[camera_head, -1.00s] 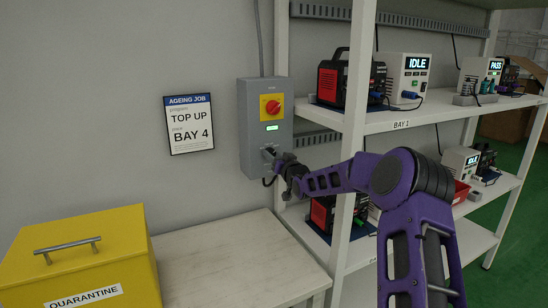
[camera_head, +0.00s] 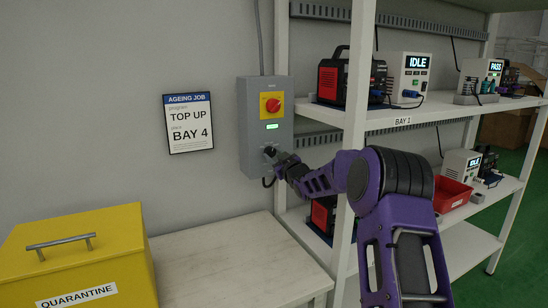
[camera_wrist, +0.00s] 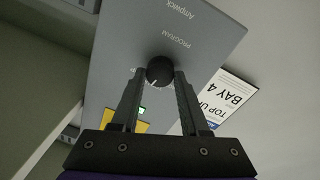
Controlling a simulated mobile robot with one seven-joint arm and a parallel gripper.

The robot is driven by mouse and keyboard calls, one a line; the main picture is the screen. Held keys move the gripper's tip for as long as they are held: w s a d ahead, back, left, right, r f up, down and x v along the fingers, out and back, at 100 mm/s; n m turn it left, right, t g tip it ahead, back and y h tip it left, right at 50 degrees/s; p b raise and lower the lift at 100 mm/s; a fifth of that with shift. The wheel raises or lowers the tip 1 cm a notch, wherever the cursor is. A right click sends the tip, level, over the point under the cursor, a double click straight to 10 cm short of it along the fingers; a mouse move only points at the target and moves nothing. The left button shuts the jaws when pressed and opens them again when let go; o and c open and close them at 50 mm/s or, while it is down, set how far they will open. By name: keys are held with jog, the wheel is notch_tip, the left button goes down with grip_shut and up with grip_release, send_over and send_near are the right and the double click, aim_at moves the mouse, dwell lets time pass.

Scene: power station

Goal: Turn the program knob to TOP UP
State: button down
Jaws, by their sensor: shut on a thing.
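The program knob (camera_wrist: 160,70) is a round black knob on a grey control box (camera_head: 250,100). My gripper (camera_wrist: 160,78) is shut on it, with one finger on each side. The wrist view sees the box upside down, with the word PROGRAM near the knob. A white pointer mark shows on the knob, but the small markings around it are too small to read. In the head view my gripper (camera_head: 272,154) reaches the lower part of the box and partly hides the knob. A job card (camera_head: 189,122) on the wall reads TOP UP and BAY 4.
A red rotary switch (camera_head: 272,105) on a yellow plate and a lit green display (camera_head: 272,127) sit above the knob. A white shelf post (camera_head: 352,150) stands right of the box, close to my arm. A yellow QUARANTINE box (camera_head: 130,240) stands on the bench (camera_head: 220,260).

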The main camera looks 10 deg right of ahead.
jog(key=shift+n, duration=1.3)
jog(key=shift+c, duration=2)
grip_release()
jog(key=shift+s, duration=0.1)
jog(key=v, duration=1.7)
jog(key=shift+f, duration=0.2)
jog(key=shift+s+d, duration=0.1)
jog(key=shift+d, duration=0.05)
